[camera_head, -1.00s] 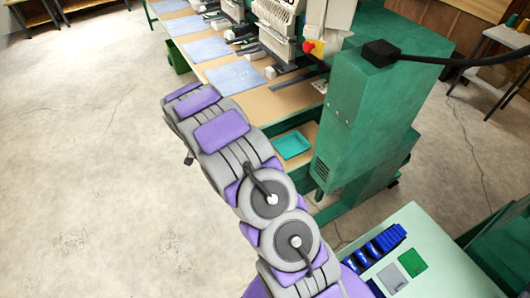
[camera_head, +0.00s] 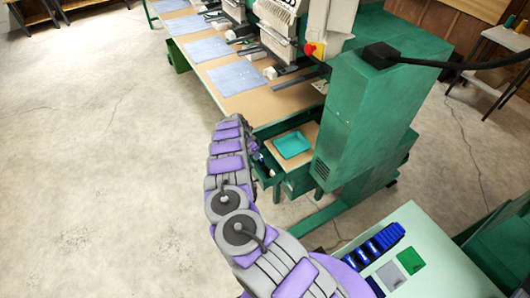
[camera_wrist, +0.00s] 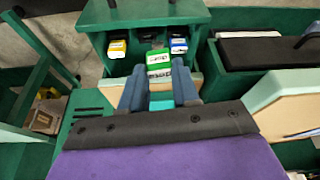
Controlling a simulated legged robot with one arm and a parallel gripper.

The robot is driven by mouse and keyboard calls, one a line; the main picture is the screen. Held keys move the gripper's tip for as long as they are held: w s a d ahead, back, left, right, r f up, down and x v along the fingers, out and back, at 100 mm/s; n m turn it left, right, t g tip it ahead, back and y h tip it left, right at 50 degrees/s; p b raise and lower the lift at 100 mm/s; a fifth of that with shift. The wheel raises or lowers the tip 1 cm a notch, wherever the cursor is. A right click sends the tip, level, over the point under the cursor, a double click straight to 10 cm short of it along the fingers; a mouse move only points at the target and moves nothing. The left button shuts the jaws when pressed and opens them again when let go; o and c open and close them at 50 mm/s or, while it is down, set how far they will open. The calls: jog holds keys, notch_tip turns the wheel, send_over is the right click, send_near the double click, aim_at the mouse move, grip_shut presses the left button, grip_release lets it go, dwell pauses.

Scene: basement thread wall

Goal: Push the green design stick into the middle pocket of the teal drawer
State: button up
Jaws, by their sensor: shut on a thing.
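The green design stick (camera_wrist: 158,63), with a pale label, is between the two blue fingers of my gripper (camera_wrist: 158,88) in the wrist view. My gripper is shut on it. The green-teal drawer (camera_wrist: 155,16) is just beyond, at the top of the wrist view. A yellow stick (camera_wrist: 117,48) sits in its left pocket and a blue stick (camera_wrist: 179,45) in its right pocket. The dark middle pocket (camera_wrist: 150,38) lies between them, directly beyond the green stick, which partly hides it. I cannot tell whether the stick's tip is inside. In the head view, the drawer (camera_head: 266,178) stands open beside my arm.
The tall green machine housing (camera_head: 362,125) stands to the right. A bench (camera_head: 425,235) with blue holders is at lower right. Open concrete floor (camera_head: 100,190) is on the left.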

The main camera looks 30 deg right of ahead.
jog(key=shift+m+g, duration=0.3)
jog(key=shift+m, duration=0.5)
jog(key=shift+s+d+f+b, duration=0.3)
jog(key=shift+d+f+b, duration=0.45)
jog(key=shift+f, duration=0.6)
jog(key=shift+s+d+f+b, duration=0.45)
jog(key=shift+d+f, duration=0.45)
jog(key=shift+f, duration=0.45)
jog(key=shift+s+d+f+b, duration=0.2)
jog(key=shift+d+f+b, duration=0.55)
jog(key=shift+f, duration=0.6)
jog(key=shift+f, duration=0.1)
jog(key=shift+f+b, duration=0.35)
jog(key=shift+f, duration=0.1)
jog(key=o, duration=1)
jog(key=shift+c, duration=0.2)
